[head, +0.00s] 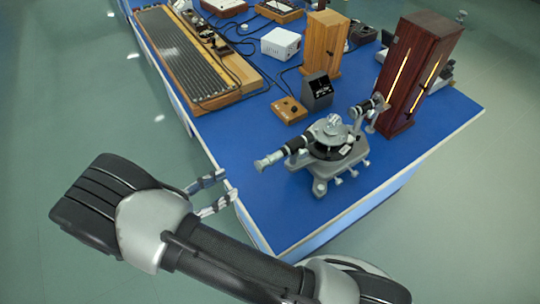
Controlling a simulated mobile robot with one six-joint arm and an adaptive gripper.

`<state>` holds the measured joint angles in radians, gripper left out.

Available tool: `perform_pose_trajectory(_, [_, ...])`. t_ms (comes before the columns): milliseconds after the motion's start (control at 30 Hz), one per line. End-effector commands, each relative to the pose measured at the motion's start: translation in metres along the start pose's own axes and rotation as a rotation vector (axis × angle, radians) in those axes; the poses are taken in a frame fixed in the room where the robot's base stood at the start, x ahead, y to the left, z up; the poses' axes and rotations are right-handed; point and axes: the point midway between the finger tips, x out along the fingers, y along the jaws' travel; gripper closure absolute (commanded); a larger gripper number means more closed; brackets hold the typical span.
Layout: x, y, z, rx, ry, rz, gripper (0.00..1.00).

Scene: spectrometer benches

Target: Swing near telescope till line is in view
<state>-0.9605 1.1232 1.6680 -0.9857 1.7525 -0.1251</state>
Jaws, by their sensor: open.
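The near spectrometer (330,150) stands near the front corner of the blue bench, with a grey base and a round black table. Its near telescope (283,153) points out to the left, its eyepiece end close to the bench's left edge. A second tube (371,106) points back right towards a dark red lamp housing (414,70) with a lit slit. My gripper (222,189) is open and empty at the bench's left edge, left of and below the telescope's eyepiece, apart from it. The view through the eyepiece does not show.
A small black display box (317,92) and a wooden box with knobs (289,110) stand behind the spectrometer. A long ribbed board (182,55), a white box (281,43) and a tall wooden housing (324,43) lie farther back. The blue bench top (235,140) is clear left of the telescope.

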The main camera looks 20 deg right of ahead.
Motion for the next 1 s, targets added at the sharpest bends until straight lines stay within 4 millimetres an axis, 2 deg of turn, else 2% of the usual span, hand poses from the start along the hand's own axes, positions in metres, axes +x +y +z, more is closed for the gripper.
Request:
perform_pose_trajectory(133, [0.002,0.001,-0.004,-0.009,-0.017,0.021,0.59])
perform_pose_trajectory(267, [0.020,0.000,-0.004,-0.010,-0.018,0.016,0.59])
perform_pose_trajectory(700, [0.116,0.001,-0.003,-0.010,-0.016,0.013,0.59])
perform_pose_trajectory(900, [0.151,0.002,-0.003,-0.009,-0.014,0.014,0.59])
perform_pose_trajectory(1000, [0.162,0.002,-0.002,-0.009,-0.015,0.016,0.59])
